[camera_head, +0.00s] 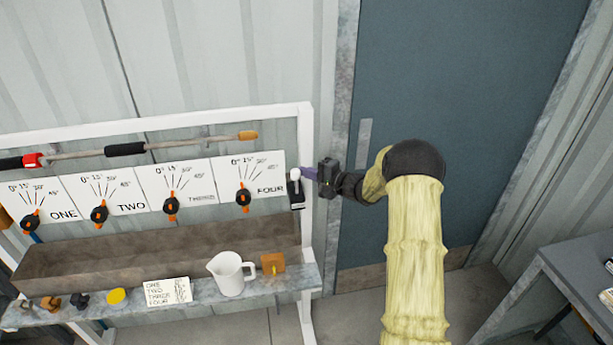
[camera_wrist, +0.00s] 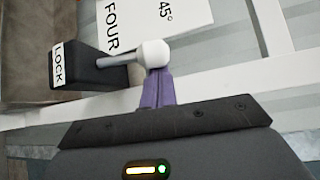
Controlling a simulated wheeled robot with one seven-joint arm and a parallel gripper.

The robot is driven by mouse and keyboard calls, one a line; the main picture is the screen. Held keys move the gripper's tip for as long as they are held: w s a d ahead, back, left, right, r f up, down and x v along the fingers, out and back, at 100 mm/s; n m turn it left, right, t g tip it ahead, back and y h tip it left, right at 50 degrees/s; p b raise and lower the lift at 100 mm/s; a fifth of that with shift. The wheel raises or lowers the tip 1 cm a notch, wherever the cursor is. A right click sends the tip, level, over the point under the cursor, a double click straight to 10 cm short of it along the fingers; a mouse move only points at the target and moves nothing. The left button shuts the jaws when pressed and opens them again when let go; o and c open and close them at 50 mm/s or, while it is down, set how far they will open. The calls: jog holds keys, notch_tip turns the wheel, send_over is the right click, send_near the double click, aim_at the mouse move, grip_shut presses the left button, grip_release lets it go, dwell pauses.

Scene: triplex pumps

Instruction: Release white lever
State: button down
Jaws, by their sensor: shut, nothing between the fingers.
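The white lever has a round white knob (camera_wrist: 154,53) on a grey rod (camera_wrist: 118,58), which comes out of a black block (camera_wrist: 85,72) labelled LOCK. In the head view the white lever (camera_head: 295,174) is at the right end of the panel row, beside the FOUR panel. My gripper (camera_wrist: 158,88) has its purple fingers together, with the tips right at the knob in the wrist view. Whether they touch the knob I cannot tell. In the head view my gripper (camera_head: 309,173) comes at the lever from the right.
Panels ONE to FOUR (camera_head: 250,180) with black-and-orange dials hang on a white frame (camera_head: 306,240). A shelf (camera_head: 215,305) below holds a white jug (camera_head: 230,275), a note card and small parts. A grey table (camera_head: 575,275) stands at the right. A blue-grey door (camera_head: 450,80) is behind my arm.

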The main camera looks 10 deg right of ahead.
aim_at(298, 173)
jog(key=shift+s+f+n+b, duration=0.2)
jog(key=shift+s+n+b, duration=0.1)
jog(key=shift+b, duration=1.5)
jog(key=s+n+t+y+b, duration=0.2)
jog(key=s+n+y+b, duration=0.1)
jog(key=b, duration=2)
jog(key=shift+s+n+t+y, duration=0.1)
jog(key=shift+n+t+y, duration=0.25)
jog(key=shift+n, duration=0.35)
jog(key=shift+b, duration=0.6)
jog(key=shift+s+r+n+y+b, duration=0.2)
jog(key=shift+r+n+y+b, duration=0.1)
jog(key=shift+b, duration=0.4)
jog(key=shift+f, duration=0.15)
